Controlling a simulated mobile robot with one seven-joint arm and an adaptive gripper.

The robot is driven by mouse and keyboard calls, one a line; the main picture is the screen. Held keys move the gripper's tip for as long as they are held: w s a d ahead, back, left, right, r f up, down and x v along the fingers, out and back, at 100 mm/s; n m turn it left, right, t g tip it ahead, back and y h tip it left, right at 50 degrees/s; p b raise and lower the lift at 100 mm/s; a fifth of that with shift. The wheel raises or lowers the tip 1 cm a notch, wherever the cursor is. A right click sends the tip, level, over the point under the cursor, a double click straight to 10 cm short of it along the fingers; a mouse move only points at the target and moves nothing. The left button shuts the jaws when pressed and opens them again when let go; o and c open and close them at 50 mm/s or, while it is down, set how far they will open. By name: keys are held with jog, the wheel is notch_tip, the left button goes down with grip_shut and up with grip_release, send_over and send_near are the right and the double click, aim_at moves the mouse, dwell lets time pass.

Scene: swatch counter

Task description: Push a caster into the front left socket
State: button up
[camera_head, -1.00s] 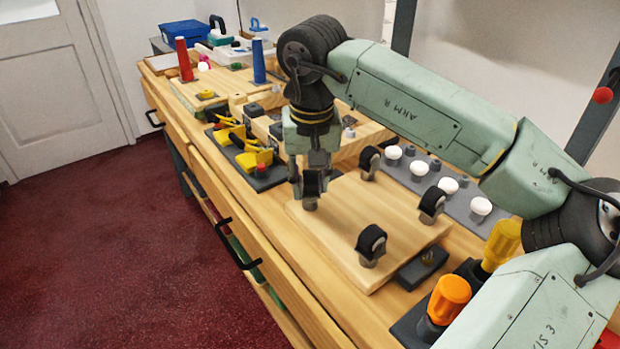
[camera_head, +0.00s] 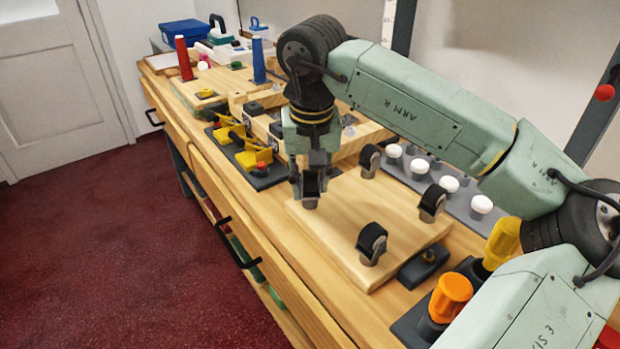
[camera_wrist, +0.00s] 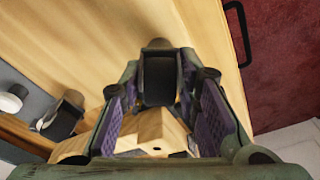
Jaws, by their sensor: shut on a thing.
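A pale wooden board (camera_head: 345,228) lies on the bench. My gripper (camera_head: 309,180) points down over the board's left corner and is shut on a black-wheeled caster (camera_head: 310,188). In the wrist view this caster (camera_wrist: 159,80) sits between my purple finger pads. Its metal lower end is at the board's surface, but I cannot tell how deep it sits in the socket, which is hidden. Three other casters stand upright at the board's other corners: one at the back (camera_head: 369,160), one at the right (camera_head: 432,202) and one at the front (camera_head: 371,243).
A grey rail with several white knobs (camera_head: 480,205) runs behind the board. A dark block (camera_head: 422,266) and orange-handled (camera_head: 451,297) and yellow-handled (camera_head: 502,240) tools stand to the right. Yellow clamps (camera_head: 253,158) lie to the left. The bench front edge is close to the board.

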jog(key=shift+f, duration=0.2)
jog(key=o, duration=1.2)
jog(key=o, duration=0.3)
jog(key=shift+r+p, duration=2.15)
jog(key=shift+r, duration=0.95)
jog(key=shift+f, duration=0.1)
